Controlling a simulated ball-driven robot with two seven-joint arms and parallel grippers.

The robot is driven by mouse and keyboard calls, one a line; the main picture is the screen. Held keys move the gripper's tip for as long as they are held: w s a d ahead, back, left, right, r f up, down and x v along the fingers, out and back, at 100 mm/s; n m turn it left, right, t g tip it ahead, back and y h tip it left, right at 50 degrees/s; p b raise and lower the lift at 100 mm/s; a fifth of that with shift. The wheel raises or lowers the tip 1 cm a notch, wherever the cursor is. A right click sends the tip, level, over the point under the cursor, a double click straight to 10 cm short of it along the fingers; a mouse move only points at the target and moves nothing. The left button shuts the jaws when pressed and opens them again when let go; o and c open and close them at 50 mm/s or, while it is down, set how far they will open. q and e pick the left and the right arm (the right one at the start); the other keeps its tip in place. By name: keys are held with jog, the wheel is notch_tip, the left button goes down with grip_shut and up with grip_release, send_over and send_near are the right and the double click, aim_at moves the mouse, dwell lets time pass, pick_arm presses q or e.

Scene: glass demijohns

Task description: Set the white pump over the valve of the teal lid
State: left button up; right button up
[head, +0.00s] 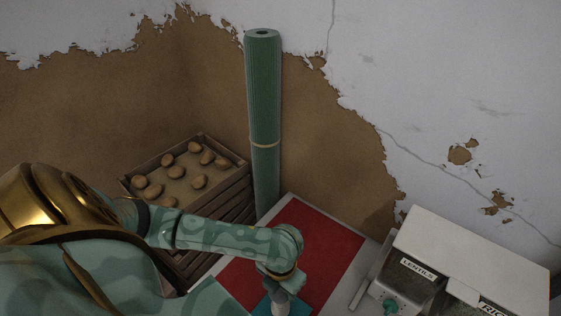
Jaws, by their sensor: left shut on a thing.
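My left gripper (279,283) is at the end of my teal arm, near the bottom edge of the head view, pointing down. It is shut on the white pump (279,296), of which only a small pale part shows below the fingers. The teal lid (262,307) shows as a blue-teal patch just beneath and around the pump, cut off by the picture's bottom edge. The lid's valve is hidden, and I cannot tell whether the pump touches the lid. My right gripper is out of view.
A red mat (325,245) with a pale border lies under the gripper. A wooden crate (228,200) with several potatoes and a green roll (264,95) stand behind. White bins (455,255), labelled LENTILS and partly RIC, stand at the right.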

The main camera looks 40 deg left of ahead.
pick_arm(q)
grip_shut()
jog(key=shift+f, duration=0.3)
jog(key=shift+r+p, duration=0.1)
jog(key=shift+p, duration=0.25)
dwell(0.4)
dwell(0.5)
jog(key=shift+p, duration=0.55)
jog(key=shift+f+b, duration=0.5)
jog(key=shift+f, duration=0.75)
dwell(0.7)
